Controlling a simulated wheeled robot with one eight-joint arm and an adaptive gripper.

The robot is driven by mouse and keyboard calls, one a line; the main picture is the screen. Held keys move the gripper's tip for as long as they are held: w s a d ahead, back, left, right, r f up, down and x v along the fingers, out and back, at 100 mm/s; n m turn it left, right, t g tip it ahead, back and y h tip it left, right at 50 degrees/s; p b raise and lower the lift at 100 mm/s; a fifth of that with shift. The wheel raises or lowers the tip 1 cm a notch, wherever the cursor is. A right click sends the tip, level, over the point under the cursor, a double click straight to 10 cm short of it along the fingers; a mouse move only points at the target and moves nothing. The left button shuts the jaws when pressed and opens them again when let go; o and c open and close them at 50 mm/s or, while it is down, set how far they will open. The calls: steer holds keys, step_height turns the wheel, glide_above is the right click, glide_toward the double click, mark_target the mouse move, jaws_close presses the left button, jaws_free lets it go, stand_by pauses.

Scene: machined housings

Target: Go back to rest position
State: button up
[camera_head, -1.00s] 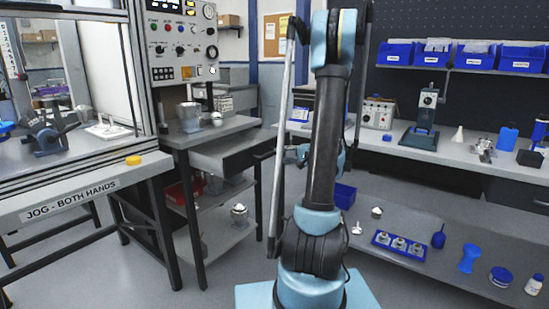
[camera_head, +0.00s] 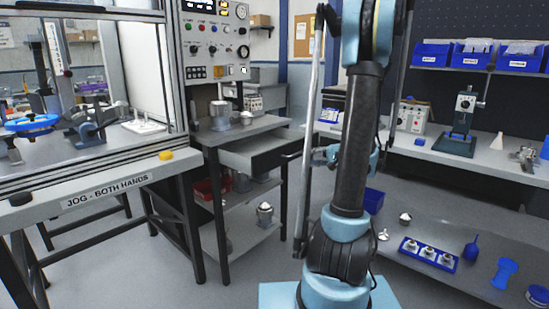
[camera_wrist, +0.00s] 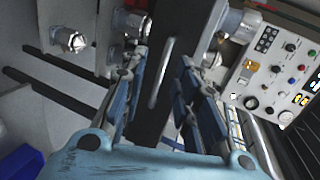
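In the wrist view my gripper (camera_wrist: 160,60) has its two blue fingers apart, with nothing held between them. In the head view my arm stands upright in the middle of the picture. The gripper end is mostly hidden behind the arm there.
A grey cart with an open drawer (camera_head: 258,152) stands left of my arm, close by. The machine bench (camera_head: 95,200) with a yellow button (camera_head: 166,155) is at far left. At right, a workbench has a lower shelf with a blue tray (camera_head: 428,254) of metal parts. Floor shows between them.

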steer(key=s+a+f+n+g+h, duration=0.1)
steer(key=s+a+n+g+h, duration=0.2)
steer(key=s, duration=0.6)
steer(key=s+a+f+n+g+h, duration=0.1)
steer(key=s+a+f+g, duration=0.15)
steer(key=s+a, duration=0.45)
steer(key=s+d+f+n+g+h, duration=0.1)
steer(key=s+d+f+n+h, duration=0.1)
steer(key=s, duration=0.7)
steer(key=s+d+f+n+g+h, duration=0.1)
steer(key=s+d+f+n+h, duration=0.1)
steer(key=s, duration=0.7)
steer(key=d+f+h, duration=0.1)
steer(key=d+h, duration=0.1)
steer(key=shift+s+d+h, duration=0.2)
steer(key=shift+d+h, duration=0.1)
steer(key=shift+d, duration=0.1)
steer(key=shift+w+f, duration=0.15)
steer(key=shift+w, duration=0.25)
